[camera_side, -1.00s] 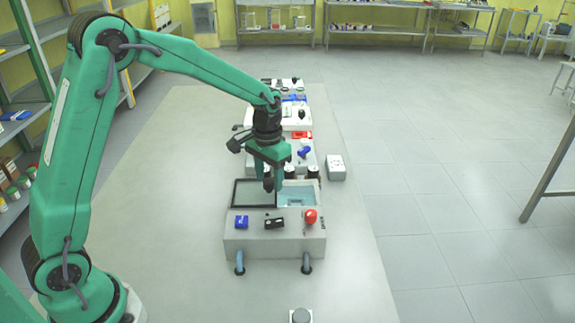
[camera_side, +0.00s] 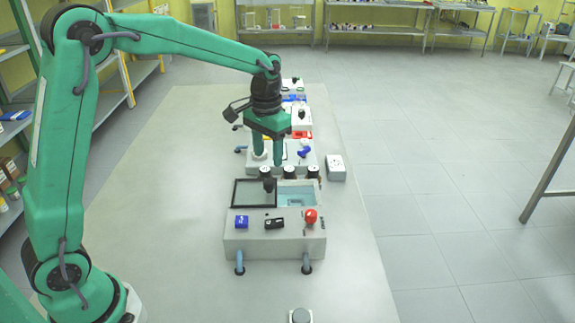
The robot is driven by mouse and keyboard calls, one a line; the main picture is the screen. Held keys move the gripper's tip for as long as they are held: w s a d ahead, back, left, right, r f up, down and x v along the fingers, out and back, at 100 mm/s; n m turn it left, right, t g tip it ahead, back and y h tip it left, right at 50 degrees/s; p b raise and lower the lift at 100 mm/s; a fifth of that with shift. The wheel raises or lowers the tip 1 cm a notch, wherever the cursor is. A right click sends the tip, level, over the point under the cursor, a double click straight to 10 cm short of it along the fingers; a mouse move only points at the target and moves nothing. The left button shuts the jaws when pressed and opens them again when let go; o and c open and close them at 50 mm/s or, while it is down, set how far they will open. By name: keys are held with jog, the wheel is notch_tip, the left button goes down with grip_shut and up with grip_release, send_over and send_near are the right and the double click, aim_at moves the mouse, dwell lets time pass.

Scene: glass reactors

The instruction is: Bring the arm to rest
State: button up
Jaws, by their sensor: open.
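My gripper (camera_side: 268,160) is open and empty. Its two green fingers point down, apart, above the rear edge of the near grey station. My green arm reaches in from the left, with its elbow high. The near station (camera_side: 274,241) has a black-framed panel (camera_side: 236,193) on the left and a light-blue basin (camera_side: 299,195) on the right. Dark-capped bottles stand behind it, one of them (camera_side: 289,172) at the middle. A small dark piece (camera_side: 268,185) shows at the panel's rear edge; I cannot tell what it is.
A white box (camera_side: 336,167) stands to the right. The grey bench (camera_side: 170,200) is clear on the left.

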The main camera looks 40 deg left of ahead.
jog(key=shift+s+r, duration=0.1)
jog(key=s+r+t, duration=0.3)
jog(key=s+r, duration=0.5)
jog(key=s, duration=0.4)
jog(key=s+f+t, duration=0.1)
jog(key=s+t, duration=0.1)
jog(key=s, duration=1)
jog(key=shift+d+t, duration=0.15)
jog(key=shift+t, duration=0.15)
